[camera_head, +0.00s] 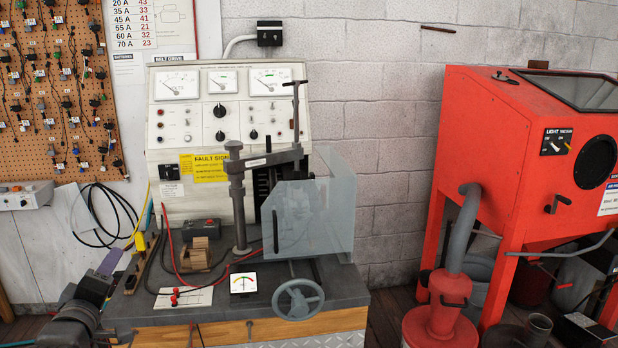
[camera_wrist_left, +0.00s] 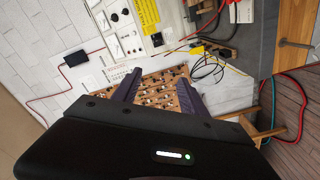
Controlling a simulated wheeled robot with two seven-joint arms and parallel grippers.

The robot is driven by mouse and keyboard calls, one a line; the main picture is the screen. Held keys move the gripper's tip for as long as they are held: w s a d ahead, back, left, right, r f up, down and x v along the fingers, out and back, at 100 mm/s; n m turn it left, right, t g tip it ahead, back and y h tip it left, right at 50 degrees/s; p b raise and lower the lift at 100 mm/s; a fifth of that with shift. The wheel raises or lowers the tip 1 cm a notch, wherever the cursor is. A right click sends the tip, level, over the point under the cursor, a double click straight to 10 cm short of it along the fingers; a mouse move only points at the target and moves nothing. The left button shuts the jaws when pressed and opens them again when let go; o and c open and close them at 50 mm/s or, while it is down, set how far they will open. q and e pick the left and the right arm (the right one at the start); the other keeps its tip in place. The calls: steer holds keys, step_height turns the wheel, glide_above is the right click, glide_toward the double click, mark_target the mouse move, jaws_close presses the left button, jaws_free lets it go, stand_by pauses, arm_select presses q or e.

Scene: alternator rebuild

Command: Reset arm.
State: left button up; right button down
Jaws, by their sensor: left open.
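My left gripper (camera_head: 103,278) shows at the lower left in the head view, beside the left end of the test bench. Its dark purple fingers also show in the left wrist view (camera_wrist_left: 155,92), spread apart with nothing between them. Behind them in that view are the wall and the pegboard (camera_wrist_left: 170,90), well away from the fingers. My right gripper is in neither view.
A bench (camera_head: 345,287) carries a test machine (camera_head: 228,140) with gauges, a clear guard (camera_head: 309,215), a handwheel (camera_head: 298,299) and a small meter (camera_head: 243,284). Cables hang at its left. A red cabinet (camera_head: 480,150) stands at right, with a red canister (camera_head: 435,318) before it.

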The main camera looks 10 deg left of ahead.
arm_select(q)
steer(key=s+d+f+m+g+h, duration=0.1)
steer(key=d+f+m+g+h, duration=0.3)
steer(key=f, duration=0.7)
steer(key=d+f+m+g+y, duration=0.1)
steer(key=d+f, duration=0.6)
steer(key=f, duration=0.3)
steer(key=s+d+f+m+g+h, duration=0.1)
steer(key=d+f+m+g+h, duration=0.3)
steer(key=f, duration=0.7)
steer(key=s+d+f+m+g+h, duration=0.1)
steer(key=s+d+f+m+g, duration=0.1)
steer(key=s+d+f, duration=0.6)
steer(key=s+d+f+m+g+h+p, duration=0.1)
steer(key=s+d+f+m+g, duration=0.1)
steer(key=s+d+f+g, duration=0.3)
steer(key=s+d+f, duration=0.2)
steer(key=s+d, duration=0.3)
steer(key=d, duration=0.1)
steer(key=s+d+f, duration=0.2)
steer(key=s+d, duration=0.3)
steer(key=d, duration=0.2)
steer(key=shift+f+m+h, duration=0.3)
steer(key=shift+h, duration=0.1)
